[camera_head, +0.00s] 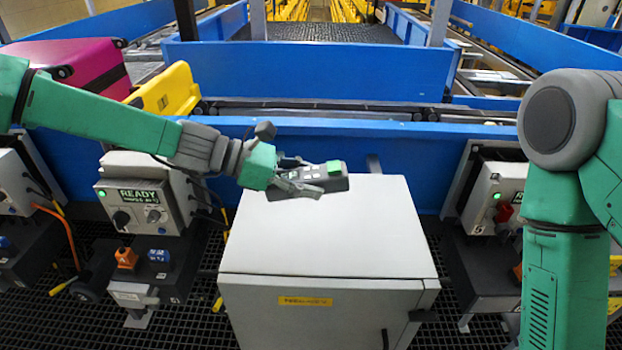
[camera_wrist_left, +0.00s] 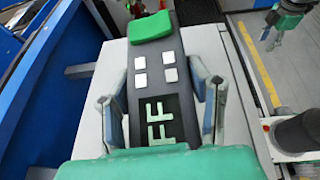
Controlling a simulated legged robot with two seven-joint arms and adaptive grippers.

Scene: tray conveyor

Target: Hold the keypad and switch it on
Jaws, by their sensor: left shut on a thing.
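The keypad (camera_head: 312,182) is a dark grey bar with a raised green button at its far end. In the left wrist view the keypad (camera_wrist_left: 158,75) also shows several small white buttons and pale green letters reading "FF", its near end hidden by my gripper. My left gripper (camera_head: 298,185) is shut around the keypad's sides, over the white cabinet (camera_head: 330,235). In the left wrist view its fingers (camera_wrist_left: 160,110) lie on either side of the keypad. A green gripper, seemingly my right one (camera_wrist_left: 270,38), shows small at the upper right, apart from the keypad; its opening is unclear.
A control box (camera_head: 150,197) reading "READY" stands left of the cabinet, and another control box (camera_head: 503,200) stands to the right. A blue conveyor wall (camera_head: 320,138) runs behind. A magenta suitcase (camera_head: 85,65) and a yellow tray (camera_head: 178,88) are at the upper left.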

